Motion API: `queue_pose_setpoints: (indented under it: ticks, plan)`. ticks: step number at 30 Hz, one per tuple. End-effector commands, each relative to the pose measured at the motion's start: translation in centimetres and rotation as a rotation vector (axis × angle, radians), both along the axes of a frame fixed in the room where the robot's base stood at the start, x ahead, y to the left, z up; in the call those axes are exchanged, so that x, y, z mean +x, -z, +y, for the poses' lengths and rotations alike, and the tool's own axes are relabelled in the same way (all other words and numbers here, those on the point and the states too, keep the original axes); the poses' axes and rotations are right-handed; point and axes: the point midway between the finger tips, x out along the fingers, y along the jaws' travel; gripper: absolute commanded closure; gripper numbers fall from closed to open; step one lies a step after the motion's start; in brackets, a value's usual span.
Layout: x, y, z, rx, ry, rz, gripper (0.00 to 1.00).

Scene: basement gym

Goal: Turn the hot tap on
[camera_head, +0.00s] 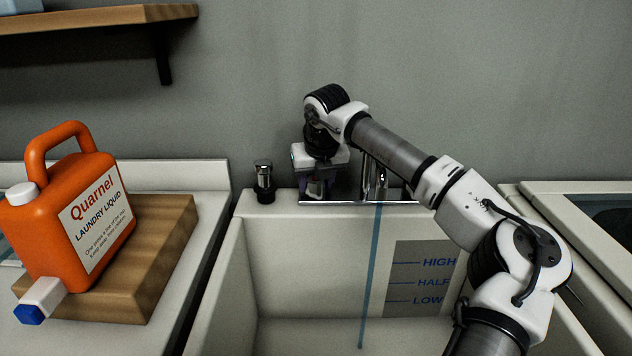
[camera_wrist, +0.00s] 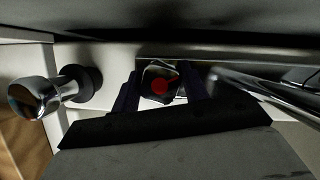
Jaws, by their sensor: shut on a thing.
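The hot tap handle (camera_wrist: 158,84) shows in the wrist view as a metal knob with a red mark on top. My gripper (camera_head: 318,188) points down at the left end of the chrome tap plate (camera_head: 345,197) at the back of the sink. Its dark fingers sit either side of the knob, shut on it. In the head view the gripper hides the handle. The chrome spout (camera_head: 374,178) stands just to the right, partly behind my arm. A thin blue stream of water (camera_head: 371,270) falls from it into the sink.
A short chrome and black fitting (camera_head: 264,182) stands left of the gripper, on the sink's back ledge. The sink (camera_head: 290,337) has level marks (camera_head: 420,280) inside.

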Motion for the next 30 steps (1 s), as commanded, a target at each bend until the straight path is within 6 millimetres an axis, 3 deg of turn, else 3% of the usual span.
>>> queue_pose_setpoints:
  ticks: [4,5,9,20,25,30]
  plan:
    - [-0.1,0.0,0.0,-0.001,0.000,0.003,0.79]
    - [-0.1,0.0,0.0,-0.001,-0.001,0.003,0.53]
    - [0.0,0.0,0.0,-0.001,-0.001,0.002,0.35]
    - [-0.2,-0.4,-0.1,0.000,-0.001,0.000,0.34]
    - [-1.0,-2.6,-0.3,-0.002,-0.001,-0.004,0.34]
    - [-2.5,-6.3,-0.7,-0.002,0.001,-0.003,0.34]
